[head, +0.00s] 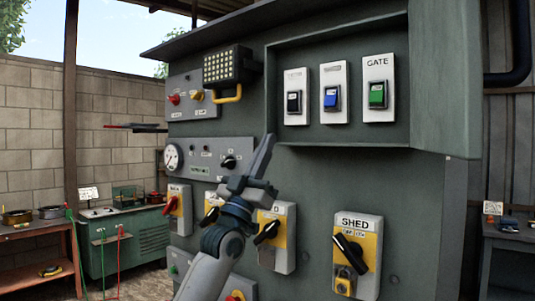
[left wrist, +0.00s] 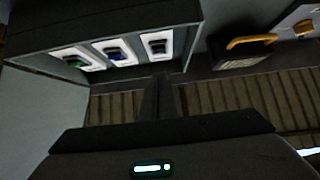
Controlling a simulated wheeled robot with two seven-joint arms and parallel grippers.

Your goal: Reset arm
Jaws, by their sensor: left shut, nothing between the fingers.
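My left gripper (head: 264,155) is shut and empty, with its fingers pointing up in front of the grey machine panel (head: 300,190). Its shut fingers (left wrist: 157,100) also show in the left wrist view. In the head view it stands below and left of the open recessed box with three switches: a black switch (head: 294,101), a blue switch (head: 331,97) and a green switch (head: 377,95) labelled GATE. The gripper looks apart from the switches; whether it touches the panel I cannot tell. My right gripper is not in view.
A lamp grid (head: 228,66) with a yellow handle (head: 228,97) juts out at upper left. The box's open door (head: 444,80) stands at right. Side tables (head: 35,232) are farther off.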

